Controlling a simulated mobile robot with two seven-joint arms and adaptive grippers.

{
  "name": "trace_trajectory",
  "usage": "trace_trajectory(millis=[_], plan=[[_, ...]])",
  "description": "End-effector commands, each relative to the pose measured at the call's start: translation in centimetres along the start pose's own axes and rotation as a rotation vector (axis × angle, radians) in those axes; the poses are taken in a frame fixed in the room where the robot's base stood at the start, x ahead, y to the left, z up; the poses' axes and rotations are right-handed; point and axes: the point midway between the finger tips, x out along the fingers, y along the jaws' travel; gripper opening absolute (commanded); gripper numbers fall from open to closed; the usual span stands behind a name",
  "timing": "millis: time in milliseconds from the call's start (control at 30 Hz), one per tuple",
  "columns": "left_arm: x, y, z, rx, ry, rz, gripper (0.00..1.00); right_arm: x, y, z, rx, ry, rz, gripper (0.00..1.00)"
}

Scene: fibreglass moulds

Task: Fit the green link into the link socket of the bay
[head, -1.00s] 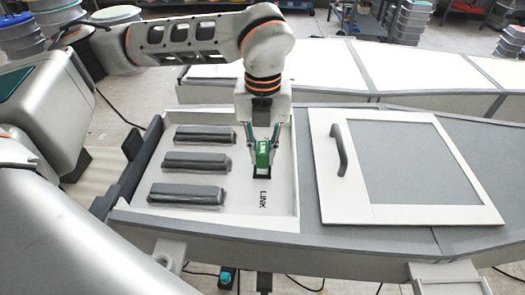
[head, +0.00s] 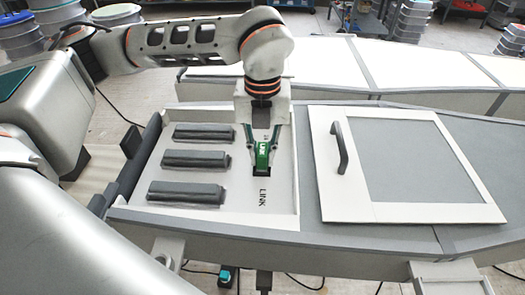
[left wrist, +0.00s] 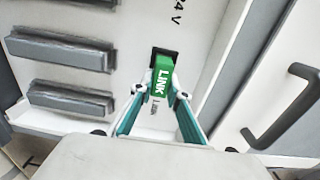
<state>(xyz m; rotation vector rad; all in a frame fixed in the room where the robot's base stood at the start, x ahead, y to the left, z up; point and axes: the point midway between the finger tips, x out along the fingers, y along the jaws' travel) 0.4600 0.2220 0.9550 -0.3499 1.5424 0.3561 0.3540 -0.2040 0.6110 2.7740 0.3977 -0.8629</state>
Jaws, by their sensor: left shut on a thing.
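In the head view the dark socket (head: 261,172) shows just below the link, in the white bay floor above the printed word LINK. I cannot tell whether the link's end is inside the socket or just over it. My right gripper is not in view.
Several dark grey bars (head: 193,161) lie in the bay, left of the socket. The bay's raised white rim (head: 297,160) stands close on the right. Beyond it lies a white-framed grey panel (head: 460,214) with a dark handle (head: 339,148).

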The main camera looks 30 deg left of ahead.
Motion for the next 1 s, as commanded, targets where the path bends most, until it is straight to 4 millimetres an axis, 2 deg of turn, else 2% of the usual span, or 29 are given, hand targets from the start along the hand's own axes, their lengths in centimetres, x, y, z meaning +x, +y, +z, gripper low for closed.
trace_trajectory(millis=[400,433,500,833,1000], plan=[[1.0,0.0,0.0,0.000,0.001,0.001,0.00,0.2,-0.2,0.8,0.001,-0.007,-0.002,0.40],[1.0,0.0,0.0,0.000,0.000,0.000,0.24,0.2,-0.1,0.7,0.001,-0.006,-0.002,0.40],[0.9,0.0,0.0,0.000,0.001,0.001,0.35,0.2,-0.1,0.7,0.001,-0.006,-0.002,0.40],[0.8,0.0,0.0,0.000,0.000,0.000,0.35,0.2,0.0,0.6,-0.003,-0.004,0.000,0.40],[-0.7,-0.1,0.1,-0.001,-0.002,-0.002,0.35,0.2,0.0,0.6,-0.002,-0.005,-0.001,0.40]])
